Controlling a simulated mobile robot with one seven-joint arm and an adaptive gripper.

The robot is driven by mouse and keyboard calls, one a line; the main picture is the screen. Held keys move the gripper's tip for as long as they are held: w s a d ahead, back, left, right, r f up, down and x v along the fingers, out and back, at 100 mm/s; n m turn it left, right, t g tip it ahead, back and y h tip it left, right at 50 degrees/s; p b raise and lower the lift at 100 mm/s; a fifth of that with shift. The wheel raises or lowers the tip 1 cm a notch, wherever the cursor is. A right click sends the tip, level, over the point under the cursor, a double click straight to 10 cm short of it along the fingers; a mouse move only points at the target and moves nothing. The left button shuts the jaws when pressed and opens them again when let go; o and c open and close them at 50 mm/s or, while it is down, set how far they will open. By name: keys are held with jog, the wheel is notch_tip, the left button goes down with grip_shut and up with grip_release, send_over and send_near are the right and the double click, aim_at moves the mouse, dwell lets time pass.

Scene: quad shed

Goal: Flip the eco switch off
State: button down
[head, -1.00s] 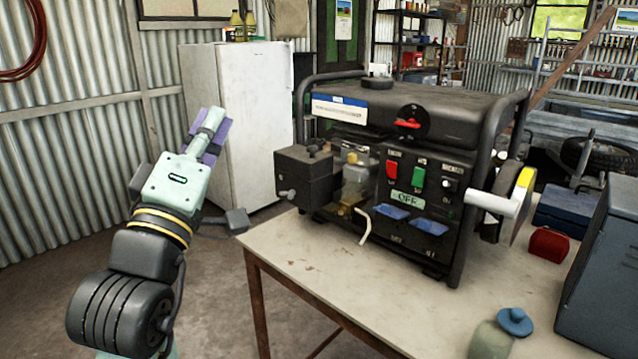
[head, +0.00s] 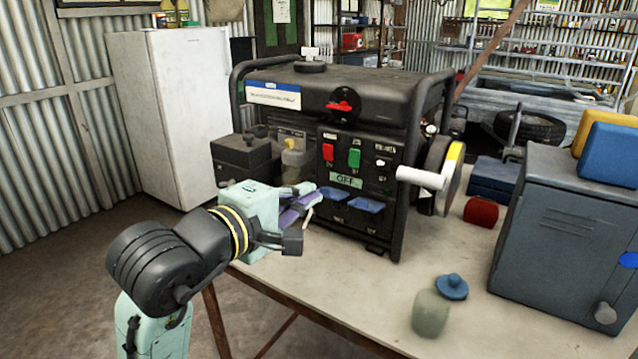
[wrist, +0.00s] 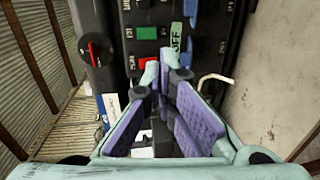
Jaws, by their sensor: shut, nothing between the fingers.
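A black generator (head: 330,83) stands on the table with a control panel on its front. The panel carries a red rocker (head: 328,152), a green rocker (head: 354,158) and a small white control (head: 380,163), with an "OFF" plate (head: 346,181) below. The small labels above them are too blurred to read surely. In the wrist view the green rocker (wrist: 147,33) and the red rocker (wrist: 131,62) show just beyond my fingertips. My gripper (head: 312,196) is shut and empty, in front of the panel's lower left. I cannot tell whether it touches anything.
Blue socket covers (head: 366,205) sit low on the panel. A white-handled crank (head: 421,178) juts out at the right. A red knob (head: 341,106) is above. A jar (head: 431,313), blue lid (head: 452,287) and grey metal box (head: 545,235) stand on the table (head: 350,290).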

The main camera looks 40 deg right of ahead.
jog(key=p, duration=0.2)
send_near(352, 168)
jog(key=x, duration=0.5)
jog(key=shift+s, duration=0.1)
jog(key=shift+d, duration=0.35)
jog(key=shift+f, duration=0.1)
jog(key=shift+d+f+h+b, duration=0.4)
jog(key=shift+d+h+b, duration=0.1)
jog(key=shift+b, duration=0.25)
jog(key=shift+w+a+r, duration=0.1)
jog(key=shift+w+r, duration=0.2)
jog(key=shift+a, duration=0.1)
